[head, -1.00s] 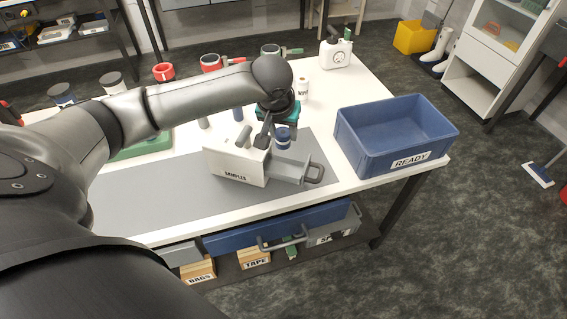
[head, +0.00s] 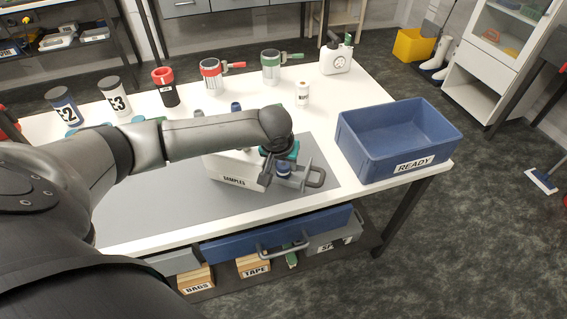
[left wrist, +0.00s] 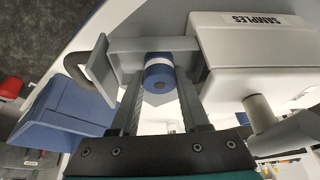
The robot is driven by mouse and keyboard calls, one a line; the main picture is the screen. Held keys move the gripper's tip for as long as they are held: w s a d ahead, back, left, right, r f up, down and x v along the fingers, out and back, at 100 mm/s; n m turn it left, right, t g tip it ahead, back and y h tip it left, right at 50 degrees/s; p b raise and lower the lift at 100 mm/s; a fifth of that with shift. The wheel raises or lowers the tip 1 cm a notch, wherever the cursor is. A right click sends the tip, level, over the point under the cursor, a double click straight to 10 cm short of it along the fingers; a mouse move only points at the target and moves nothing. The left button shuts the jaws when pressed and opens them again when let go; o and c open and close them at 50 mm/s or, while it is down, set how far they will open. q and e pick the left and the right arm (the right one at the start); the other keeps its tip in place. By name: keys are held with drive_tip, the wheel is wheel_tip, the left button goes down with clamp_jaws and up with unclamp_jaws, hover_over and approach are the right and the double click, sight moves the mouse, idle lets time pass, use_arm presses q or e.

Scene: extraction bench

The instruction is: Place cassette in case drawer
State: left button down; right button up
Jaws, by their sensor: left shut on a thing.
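The cassette is a small blue cylinder with a white band (head: 284,169); it also shows in the left wrist view (left wrist: 158,78). My left gripper (head: 281,163) is shut on it, with a grey finger on each side. The white case (head: 233,170) labelled SAMPLES stands on the grey mat. Its grey drawer (head: 300,184) is pulled out to the right and has a loop handle (head: 317,178). The cassette is at the open drawer, over or inside it; I cannot tell whether it touches the bottom. My arm hides part of the case. My right gripper is not in view.
A blue READY crate (head: 397,141) stands right of the case. Red and green-handled mugs (head: 211,76), labelled jars (head: 114,96) and a white canister (head: 337,56) stand along the back. A blue bench drawer (head: 280,232) is below the front edge.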

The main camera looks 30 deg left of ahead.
use_arm(q)
drive_tip(key=shift+f, duration=0.15)
drive_tip(key=c, duration=0.7)
unclamp_jaws()
drive_tip(key=p+v, duration=0.3)
drive_tip(key=v, duration=0.9)
drive_tip(key=shift+w+r, duration=0.1)
drive_tip(key=shift+r, duration=0.15)
